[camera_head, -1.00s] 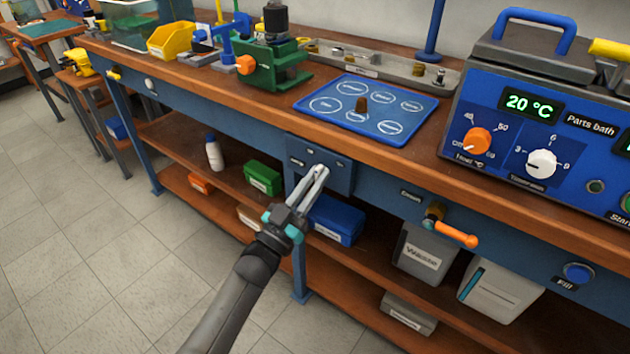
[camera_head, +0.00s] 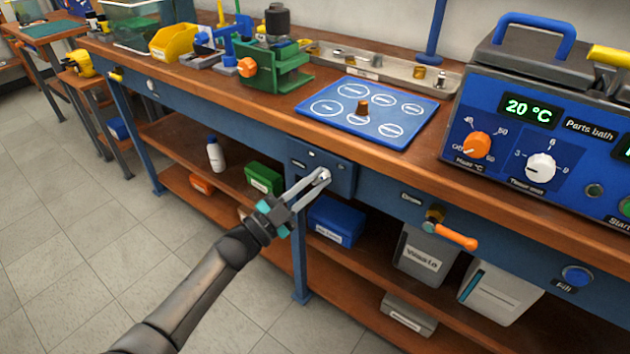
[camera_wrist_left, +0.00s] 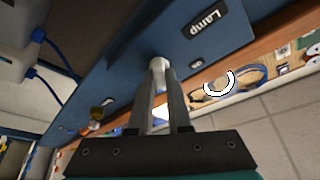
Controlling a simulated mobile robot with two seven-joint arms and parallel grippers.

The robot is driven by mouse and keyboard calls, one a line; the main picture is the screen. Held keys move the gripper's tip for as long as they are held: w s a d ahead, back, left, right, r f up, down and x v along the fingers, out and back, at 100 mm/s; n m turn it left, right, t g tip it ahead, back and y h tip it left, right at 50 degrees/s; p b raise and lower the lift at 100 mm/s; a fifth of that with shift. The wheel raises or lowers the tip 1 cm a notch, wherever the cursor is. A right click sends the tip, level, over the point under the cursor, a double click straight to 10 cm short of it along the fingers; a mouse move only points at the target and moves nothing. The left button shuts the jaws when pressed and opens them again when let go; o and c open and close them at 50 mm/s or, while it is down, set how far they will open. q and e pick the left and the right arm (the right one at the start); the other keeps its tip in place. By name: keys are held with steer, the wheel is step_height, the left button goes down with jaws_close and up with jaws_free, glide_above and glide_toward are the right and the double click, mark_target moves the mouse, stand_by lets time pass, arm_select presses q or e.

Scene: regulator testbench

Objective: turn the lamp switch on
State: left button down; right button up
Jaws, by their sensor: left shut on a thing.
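The lamp switch panel is a blue box (camera_head: 340,180) on the bench's front edge. In the left wrist view its white "Lamp" label (camera_wrist_left: 208,24) shows beside a round silver-white knob (camera_wrist_left: 158,63). My left gripper (camera_head: 321,177) reaches up to the panel from the lower left. In the left wrist view its two grey fingers (camera_wrist_left: 160,78) are shut on the knob, their tips at its sides. The fingers hide part of the knob, and I cannot tell its setting. My right gripper is in neither view.
The wooden bench top (camera_head: 400,160) overhangs the panel. A drain valve with an orange handle (camera_head: 456,237) sticks out to the right. A blue bin (camera_head: 337,220) and a green bin (camera_head: 264,178) stand on the shelf below. The floor at left is clear.

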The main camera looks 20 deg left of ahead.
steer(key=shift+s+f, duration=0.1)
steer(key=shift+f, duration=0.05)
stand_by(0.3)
arm_select(q)
steer(key=c, duration=0.9)
jaws_free()
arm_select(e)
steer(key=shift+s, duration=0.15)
arm_select(q)
steer(key=shift+o, duration=0.2)
steer(key=shift+s+a+f, duration=0.15)
steer(key=shift+s+a, duration=0.05)
steer(key=shift+s, duration=0.05)
steer(key=p+v, duration=0.2)
steer(key=v, duration=1.2)
steer(key=shift+s+a, duration=0.25)
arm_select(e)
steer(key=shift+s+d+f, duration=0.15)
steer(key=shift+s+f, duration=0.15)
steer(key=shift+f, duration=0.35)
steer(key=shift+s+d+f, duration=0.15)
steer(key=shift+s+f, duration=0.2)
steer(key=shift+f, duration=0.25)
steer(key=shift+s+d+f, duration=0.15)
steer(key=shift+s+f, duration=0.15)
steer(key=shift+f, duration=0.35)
arm_select(q)
steer(key=shift+f, duration=0.1)
